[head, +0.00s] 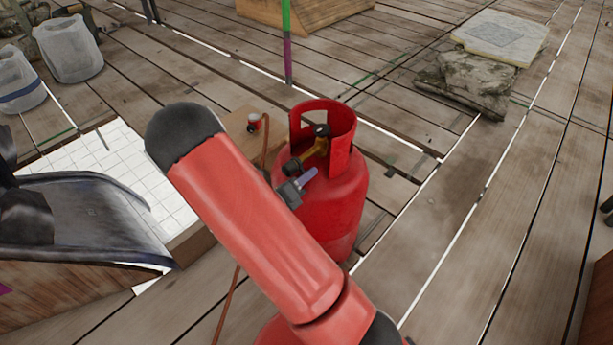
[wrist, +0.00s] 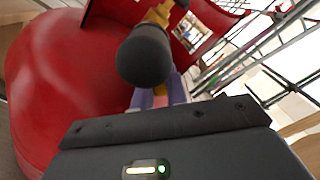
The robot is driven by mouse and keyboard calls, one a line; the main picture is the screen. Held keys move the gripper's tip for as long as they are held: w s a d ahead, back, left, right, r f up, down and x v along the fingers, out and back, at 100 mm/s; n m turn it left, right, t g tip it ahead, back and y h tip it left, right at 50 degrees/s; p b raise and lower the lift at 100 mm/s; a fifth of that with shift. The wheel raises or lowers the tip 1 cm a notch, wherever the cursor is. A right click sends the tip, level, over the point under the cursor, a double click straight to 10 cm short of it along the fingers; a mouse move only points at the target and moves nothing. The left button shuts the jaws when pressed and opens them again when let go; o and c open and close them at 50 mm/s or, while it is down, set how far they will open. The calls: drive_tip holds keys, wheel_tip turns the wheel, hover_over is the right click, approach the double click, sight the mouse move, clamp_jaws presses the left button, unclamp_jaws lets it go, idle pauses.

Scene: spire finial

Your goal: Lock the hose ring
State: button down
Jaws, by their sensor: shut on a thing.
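The red gas cylinder (head: 345,205) stands upright on the deck, with a brass valve (head: 316,147) inside its collar. The dark hose ring (head: 291,168) is at the valve's outlet; in the wrist view it is the black rounded piece (wrist: 145,55) close to the camera. An orange-brown hose (head: 235,275) runs partly behind my arm. My gripper (head: 307,179), with purple fingers, is at the outlet beside the cylinder. It is shut on the hose ring, though the contact is mostly hidden. Whether the ring is locked cannot be told.
A small red-topped item (head: 253,122) stands on a wooden block left of the cylinder. A white tiled surface (head: 125,165) and a dark curved seat (head: 90,215) are at left. A green and purple pole (head: 287,45) stands behind. Plank floor (head: 450,200) is open at right.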

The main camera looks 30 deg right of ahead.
drive_tip(key=shift+f, duration=0.1)
drive_tip(key=c, duration=1.4)
unclamp_jaws()
